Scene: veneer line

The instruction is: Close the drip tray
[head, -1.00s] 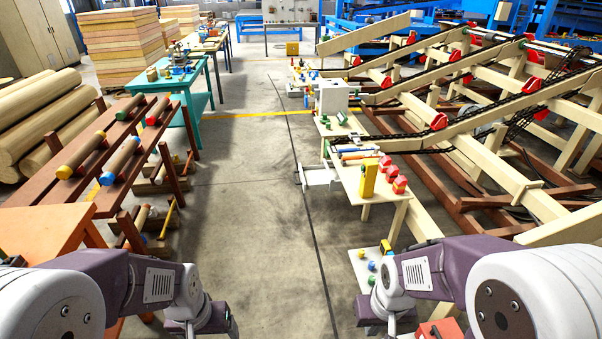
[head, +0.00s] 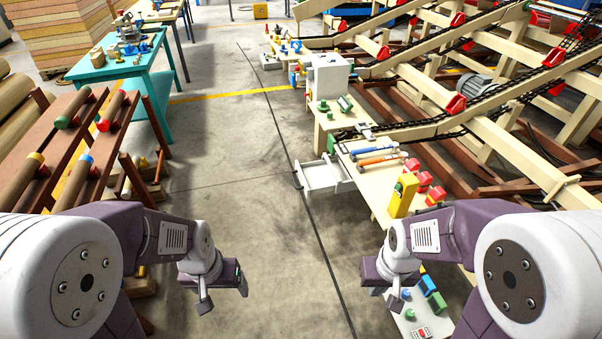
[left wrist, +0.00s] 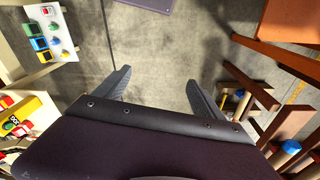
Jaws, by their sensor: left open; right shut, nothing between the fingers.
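The drip tray (head: 325,187) is a shallow white drawer-like tray in the head view. It sticks out to the left from under the near right-hand bench, so it is pulled open. A handle-like bar shows at its left end. My left gripper (head: 223,290) hangs over the floor, nearer to me and left of the tray, well apart from it. In the left wrist view its two fingers (left wrist: 157,88) are spread with only floor between them. My right gripper (head: 394,296) is low by the bench's near end, apart from the tray; its fingers are small and partly hidden.
The bench (head: 372,183) carries tools, a yellow block (head: 403,195) and red pieces. A low panel (head: 425,318) with coloured buttons stands near my right gripper. A brown roller rack (head: 65,150) and teal table (head: 125,68) stand left. The floor aisle (head: 240,200) is clear.

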